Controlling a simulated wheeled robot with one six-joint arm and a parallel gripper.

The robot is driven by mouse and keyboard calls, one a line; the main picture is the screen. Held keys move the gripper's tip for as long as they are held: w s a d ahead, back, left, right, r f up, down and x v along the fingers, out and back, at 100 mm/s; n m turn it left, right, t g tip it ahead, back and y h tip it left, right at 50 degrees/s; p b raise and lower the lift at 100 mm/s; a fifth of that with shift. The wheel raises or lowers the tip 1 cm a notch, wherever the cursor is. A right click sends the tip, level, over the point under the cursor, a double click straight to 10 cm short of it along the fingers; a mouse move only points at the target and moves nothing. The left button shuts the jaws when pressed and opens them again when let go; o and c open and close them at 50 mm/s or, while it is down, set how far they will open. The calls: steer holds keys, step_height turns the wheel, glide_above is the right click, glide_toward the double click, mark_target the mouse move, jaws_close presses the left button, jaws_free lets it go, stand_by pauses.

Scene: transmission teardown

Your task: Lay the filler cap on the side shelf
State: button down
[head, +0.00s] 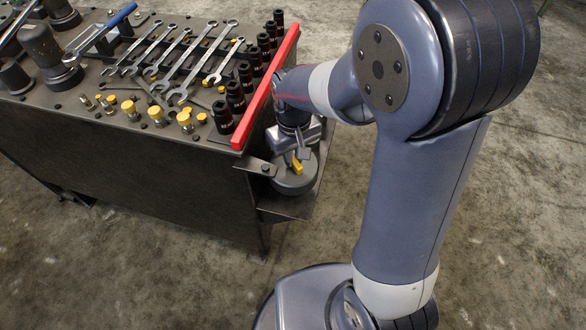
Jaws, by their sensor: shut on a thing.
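My gripper (298,156) points down beside the right end of the bench and is shut on the filler cap's yellow grip (298,167). The filler cap (293,185) looks like a wide grey round piece below the fingers. The dark side shelf (287,209) juts out from the bench end, below the bench top. The cap is over this shelf; whether it touches the shelf I cannot tell. My wrist and fingers hide part of the cap and the shelf's far part.
The dark bench (150,150) fills the left, with a red rail (267,86) along its right edge, close to my arm. Wrenches (160,55), black sockets (235,96) and yellow-topped plugs (156,116) lie on top. A small bracket (257,167) sticks out near the cap.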

mark_target(293, 170)
step_height(293, 170, down, 6)
steer(key=shift+d+r+b, duration=0.1)
steer(key=shift+b, duration=0.5)
steer(key=shift+f, duration=0.2)
steer(key=shift+f, duration=0.15)
steer(key=c, duration=1.4)
jaws_free()
step_height(293, 170, up, 12)
steer(key=p, duration=0.2)
steer(key=shift+r+p, duration=0.25)
steer(key=shift+p, duration=0.1)
